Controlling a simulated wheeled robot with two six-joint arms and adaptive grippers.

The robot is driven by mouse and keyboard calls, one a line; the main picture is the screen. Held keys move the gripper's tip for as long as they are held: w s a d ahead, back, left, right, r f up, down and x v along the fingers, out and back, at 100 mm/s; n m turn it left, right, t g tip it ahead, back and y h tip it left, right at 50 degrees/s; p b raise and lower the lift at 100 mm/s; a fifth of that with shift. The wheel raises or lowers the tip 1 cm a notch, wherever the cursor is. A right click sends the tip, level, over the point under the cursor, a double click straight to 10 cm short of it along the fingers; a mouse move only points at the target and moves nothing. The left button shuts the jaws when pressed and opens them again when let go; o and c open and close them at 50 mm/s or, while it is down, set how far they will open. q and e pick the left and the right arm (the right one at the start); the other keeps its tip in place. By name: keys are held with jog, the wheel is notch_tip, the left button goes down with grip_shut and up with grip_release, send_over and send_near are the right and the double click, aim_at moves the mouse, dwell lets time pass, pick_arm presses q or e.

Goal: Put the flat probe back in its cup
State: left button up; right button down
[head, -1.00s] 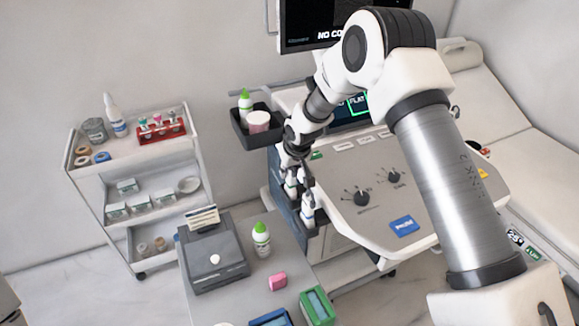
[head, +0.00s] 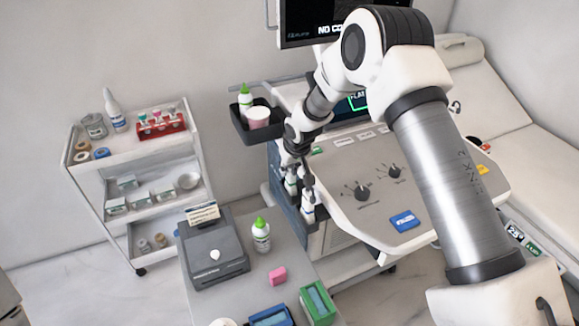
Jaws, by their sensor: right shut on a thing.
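My right gripper (head: 297,172) reaches down at the left side of the ultrasound console (head: 370,215), over its row of dark probe cups (head: 312,228). It is shut on the top of a white probe (head: 291,184), which I take to be the flat probe; the fingers and wrist hide much of it. Another white probe (head: 308,209) stands upright in a nearer cup. I cannot tell how deep the held probe sits in its cup. My left gripper is not in view.
A dark tray (head: 240,132) with a green-capped bottle (head: 246,98) and a pink-white cup (head: 258,117) is close behind the wrist. A grey table (head: 242,297) with a printer (head: 214,255) and bottle (head: 261,236) stands in front. A trolley (head: 105,170) is left, a couch (head: 510,130) right.

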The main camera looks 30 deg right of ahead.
jog(key=c, duration=0.9)
grip_release()
